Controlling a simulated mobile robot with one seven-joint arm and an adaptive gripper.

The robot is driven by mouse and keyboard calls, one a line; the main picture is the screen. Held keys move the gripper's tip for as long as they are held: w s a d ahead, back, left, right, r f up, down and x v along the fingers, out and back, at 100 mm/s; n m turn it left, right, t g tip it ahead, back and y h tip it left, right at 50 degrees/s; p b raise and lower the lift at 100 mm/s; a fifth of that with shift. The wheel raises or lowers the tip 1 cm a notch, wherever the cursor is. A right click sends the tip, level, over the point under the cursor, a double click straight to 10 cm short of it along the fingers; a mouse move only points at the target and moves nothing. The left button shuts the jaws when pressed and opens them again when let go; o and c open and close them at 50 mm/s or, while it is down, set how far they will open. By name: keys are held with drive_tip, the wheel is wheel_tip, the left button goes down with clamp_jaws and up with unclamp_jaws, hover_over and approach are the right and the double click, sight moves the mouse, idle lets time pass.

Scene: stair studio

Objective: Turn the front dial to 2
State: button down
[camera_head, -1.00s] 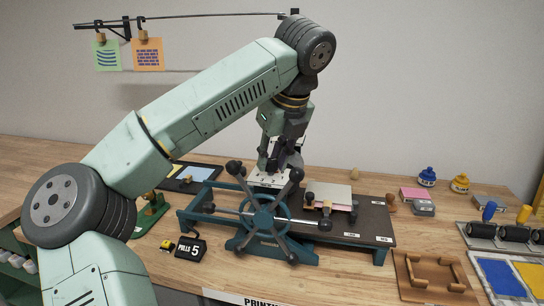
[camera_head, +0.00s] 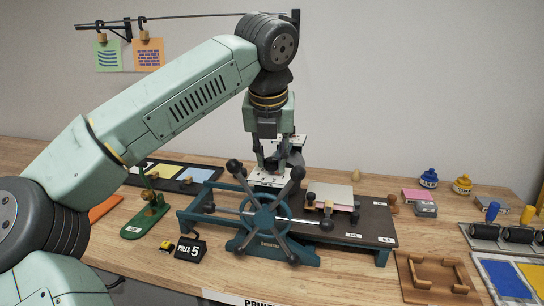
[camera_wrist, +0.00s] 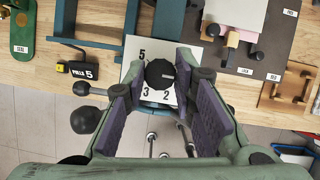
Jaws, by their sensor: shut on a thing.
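The front dial is a black round knob (camera_wrist: 160,72) on a white plate (camera_wrist: 143,62) marked 5, 3 and 2 in the wrist view. The 5 is upper left, the 3 lower left and the 2 lower right of the knob. Which number the knob points at is unclear. My gripper (camera_wrist: 161,80) is shut on the knob, with one purple-padded finger on each side. In the head view my gripper (camera_head: 282,165) reaches down at the white plate (camera_head: 268,179) behind the spoked wheel; the knob is mostly hidden there.
The spoked wheel (camera_head: 265,216) stands in front of my gripper on the blue-framed press. A "PULLS 5" sign (camera_head: 190,249) is left of it. Ink bottles (camera_head: 429,178) and a wooden tray (camera_head: 430,275) are at right.

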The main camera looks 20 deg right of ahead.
drive_tip(key=m+g+h, duration=0.1)
drive_tip(key=m, duration=0.2)
drive_tip(key=m+h+p, duration=0.1)
drive_tip(key=m, duration=0.2)
drive_tip(key=shift+w+a+g, duration=0.15)
drive_tip(key=shift+g, duration=0.25)
drive_tip(key=m+g, duration=0.1)
drive_tip(key=m, duration=0.2)
drive_tip(key=m+g, duration=0.1)
drive_tip(key=m, duration=0.2)
drive_tip(key=shift+w+m+h, duration=0.1)
drive_tip(key=shift+m+h, duration=0.2)
drive_tip(key=c, duration=1.3)
unclamp_jaws()
drive_tip(key=shift+c, duration=0.2)
drive_tip(key=shift+r, duration=0.1)
drive_tip(key=v, duration=1.2)
drive_tip(key=shift+w, duration=0.15)
